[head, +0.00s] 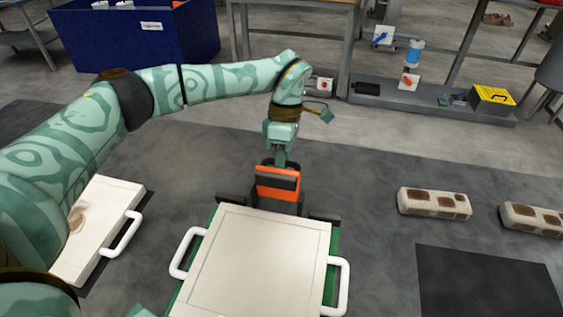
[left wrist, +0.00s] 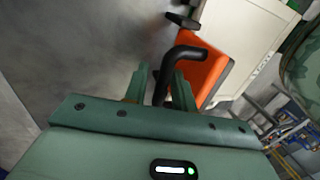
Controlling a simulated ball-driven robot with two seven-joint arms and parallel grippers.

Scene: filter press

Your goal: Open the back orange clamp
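The back orange clamp (head: 278,184) stands at the far edge of the white square plate (head: 252,262). It has an orange face and a dark base. My left gripper (head: 281,157) reaches down onto the clamp's top from behind. In the left wrist view, the clamp's bent black handle (left wrist: 184,53) runs between the two fingers of my left gripper (left wrist: 160,74). The fingers are apart, one on each side of the handle, with narrow gaps showing. The orange part (left wrist: 212,68) lies just right of the fingers. My right gripper is not in view.
The white plate has a white handle (head: 183,252) on each side and a green edge beneath. Another white plate (head: 100,215) with a brown stain lies at left. Two spotted blocks (head: 434,203) lie at right near a dark mat (head: 488,281).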

